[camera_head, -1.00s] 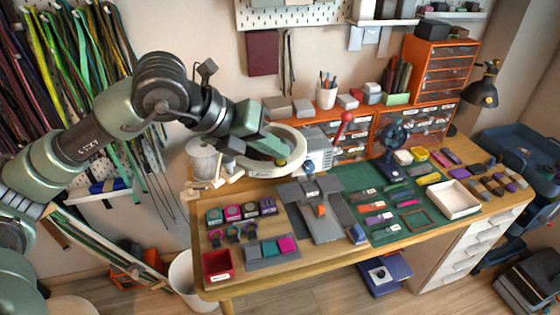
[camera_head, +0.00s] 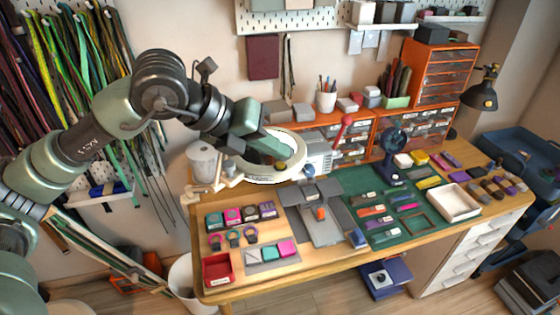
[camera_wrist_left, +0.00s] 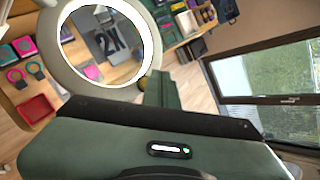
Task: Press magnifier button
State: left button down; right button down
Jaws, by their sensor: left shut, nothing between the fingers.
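The magnifier (camera_head: 247,172) is a pale ring around a clear lens, over the back left of the workbench. A small round olive-yellow button (camera_head: 281,166) sits on its rim. In the wrist view the ring (camera_wrist_left: 67,71) fills the upper left, with "2X" seen in the lens and the button (camera_wrist_left: 142,84) at its right edge. My left gripper (camera_head: 282,148) is shut and empty, with green fingers just above the rim by the button. In the wrist view the fingers (camera_wrist_left: 161,90) are right beside the button; I cannot tell whether they touch it. My right gripper is not in view.
The wooden workbench (camera_head: 330,262) carries a green mat (camera_head: 350,183), a grey board (camera_head: 318,228), a red box (camera_head: 217,268) and a white tray (camera_head: 459,202). A red-knobbed lever (camera_head: 347,121) stands right of the ring. Orange drawers (camera_head: 440,70) stand behind.

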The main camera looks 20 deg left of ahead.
aim_at(275, 169)
pick_arm(q)
notch_tip(275, 169, up, 6)
jog(key=p, duration=0.3)
jog(key=shift+f, duration=0.1)
dwell(0.5)
